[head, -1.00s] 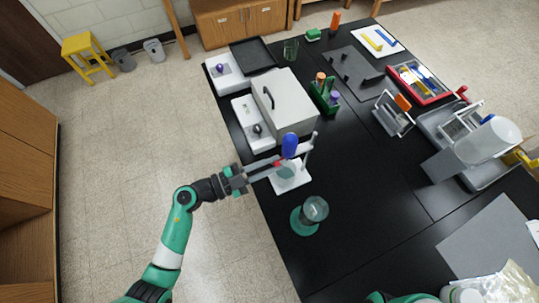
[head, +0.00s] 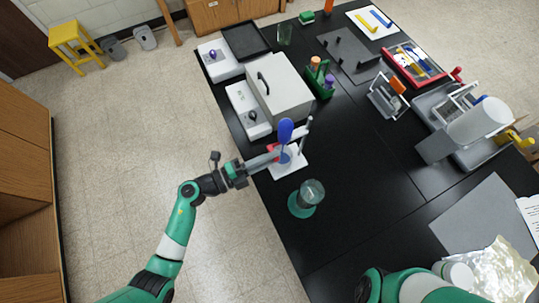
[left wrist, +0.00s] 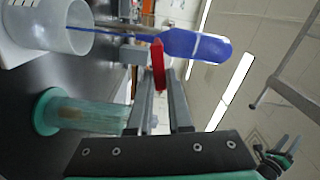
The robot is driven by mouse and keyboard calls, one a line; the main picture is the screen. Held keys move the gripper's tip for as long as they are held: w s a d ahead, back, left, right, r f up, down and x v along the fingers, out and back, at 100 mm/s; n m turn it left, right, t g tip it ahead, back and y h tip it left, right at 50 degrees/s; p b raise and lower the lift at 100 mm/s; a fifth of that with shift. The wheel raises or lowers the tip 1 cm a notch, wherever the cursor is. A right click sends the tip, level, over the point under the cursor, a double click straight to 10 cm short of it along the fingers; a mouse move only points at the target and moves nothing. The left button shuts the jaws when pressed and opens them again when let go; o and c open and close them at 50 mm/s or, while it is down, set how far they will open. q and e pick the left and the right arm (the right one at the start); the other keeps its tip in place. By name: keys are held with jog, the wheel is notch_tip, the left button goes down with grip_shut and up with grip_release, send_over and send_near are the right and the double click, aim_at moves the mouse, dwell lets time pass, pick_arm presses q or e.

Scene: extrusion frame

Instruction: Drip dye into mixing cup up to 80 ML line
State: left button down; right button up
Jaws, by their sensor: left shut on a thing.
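A dropper with a blue bulb (head: 286,131) stands roughly upright over a white stand base (head: 290,166) at the table's left edge. In the left wrist view the blue bulb (left wrist: 195,46) lies to the right and its thin stem reaches left into a translucent cup (left wrist: 62,25). My left gripper (head: 273,157) is shut at the dropper, with a red piece (left wrist: 158,65) between its fingers. The liquid level and the 80 ML line are too small to read. A clear glass vessel (head: 312,191) stands on a teal disc nearer the front. My right gripper is out of view.
A grey-white box (head: 280,92) and a green rack (head: 322,82) stand behind the stand. A grey tray (head: 474,158) with a large bottle is at the right. The black table between the glass vessel and the grey mat (head: 484,222) is clear.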

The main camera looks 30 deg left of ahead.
pick_arm(q)
jog(key=shift+f, duration=0.1)
dwell(0.5)
jog(key=c, duration=0.8)
grip_release()
jog(key=shift+c, duration=0.2)
jog(key=v, duration=1.1)
jog(key=shift+s+a+p, duration=0.2)
jog(key=shift+s+p, duration=0.05)
jog(key=shift+p, duration=0.05)
